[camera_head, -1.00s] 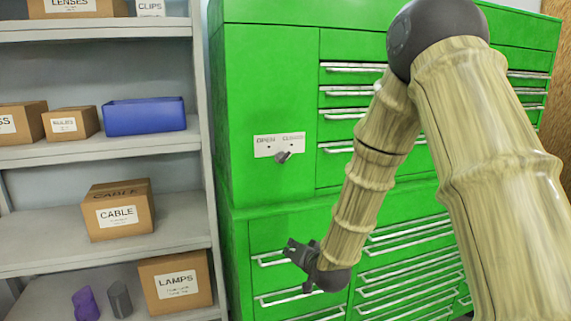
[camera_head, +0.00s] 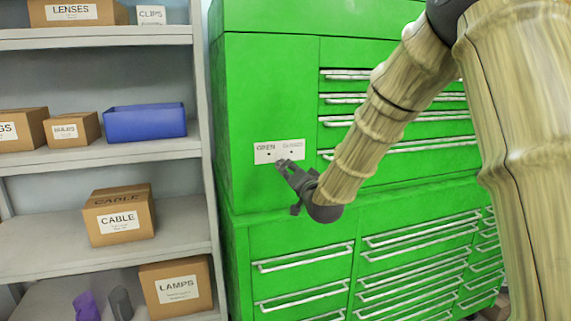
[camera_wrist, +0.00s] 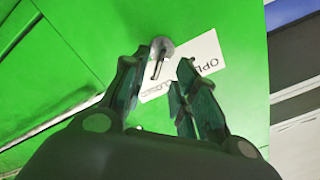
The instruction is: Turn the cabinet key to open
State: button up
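The grey key (camera_wrist: 161,48) sits in the green cabinet (camera_head: 268,90) door, by a white plate (camera_head: 265,153) marked OPEN and CLOSED. In the wrist view the plate (camera_wrist: 207,52) appears tilted. My gripper (camera_head: 284,166) points at the lower edge of the plate and hides the key in the head view. In the wrist view my gripper (camera_wrist: 160,62) is open, with a finger on either side of the key's line. The key shows at or just beyond the fingertips; I cannot tell if they touch it.
Drawers with metal handles (camera_head: 305,257) fill the cabinet right of and below the door. A grey shelf (camera_head: 170,148) stands at the left with a blue bin (camera_head: 145,125) and cardboard boxes, including the cable box (camera_head: 120,217).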

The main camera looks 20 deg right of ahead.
aim_at(286, 167)
jog(key=shift+w+p, duration=1)
jog(key=shift+w, duration=2)
jog(key=shift+a, duration=0.1)
grip_shut()
